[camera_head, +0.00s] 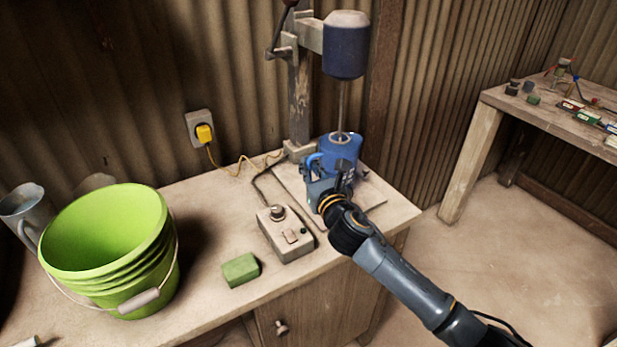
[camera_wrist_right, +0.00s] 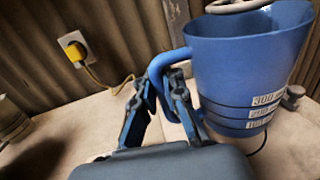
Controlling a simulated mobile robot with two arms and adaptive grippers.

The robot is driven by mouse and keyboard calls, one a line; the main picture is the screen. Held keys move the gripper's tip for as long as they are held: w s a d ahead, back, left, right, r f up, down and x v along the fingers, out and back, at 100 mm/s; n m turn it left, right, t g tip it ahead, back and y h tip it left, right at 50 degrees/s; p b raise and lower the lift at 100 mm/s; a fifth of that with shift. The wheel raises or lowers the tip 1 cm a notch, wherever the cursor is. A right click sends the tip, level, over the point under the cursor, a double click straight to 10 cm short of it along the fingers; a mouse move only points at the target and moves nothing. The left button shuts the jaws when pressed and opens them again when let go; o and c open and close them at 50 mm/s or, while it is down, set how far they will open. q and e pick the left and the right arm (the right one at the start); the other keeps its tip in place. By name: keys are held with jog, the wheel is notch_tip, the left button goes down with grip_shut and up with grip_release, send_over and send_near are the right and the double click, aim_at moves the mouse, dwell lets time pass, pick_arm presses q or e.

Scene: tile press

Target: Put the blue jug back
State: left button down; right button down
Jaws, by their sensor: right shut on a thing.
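The blue jug (camera_head: 343,148) stands upright under the mixer, above its base plate. The mixer's rod (camera_head: 341,108) comes down to the jug's open top. In the right wrist view the jug (camera_wrist_right: 245,70) shows its white measuring marks and its handle on the left. My right gripper (camera_head: 325,180) reaches in from the lower right and is shut on the jug's handle; its fingers also show around the handle in the right wrist view (camera_wrist_right: 158,92). I cannot tell whether the jug's bottom touches the plate. My left gripper is not in view.
A control box (camera_head: 287,234) sits left of the mixer base plate (camera_head: 374,200). A green block (camera_head: 240,270), a lime green bucket (camera_head: 110,245) and a metal jug (camera_head: 22,207) are on the workbench. A second table (camera_head: 550,108) stands at the right.

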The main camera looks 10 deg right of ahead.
notch_tip(320, 180, down, 3)
jog(key=shift+r+b, duration=0.1)
jog(key=shift+b, duration=0.2)
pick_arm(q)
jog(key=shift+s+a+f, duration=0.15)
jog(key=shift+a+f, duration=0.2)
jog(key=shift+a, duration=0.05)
pick_arm(e)
jog(key=shift+f, duration=0.3)
jog(key=shift+f, duration=0.15)
jog(key=c, duration=1.4)
grip_release()
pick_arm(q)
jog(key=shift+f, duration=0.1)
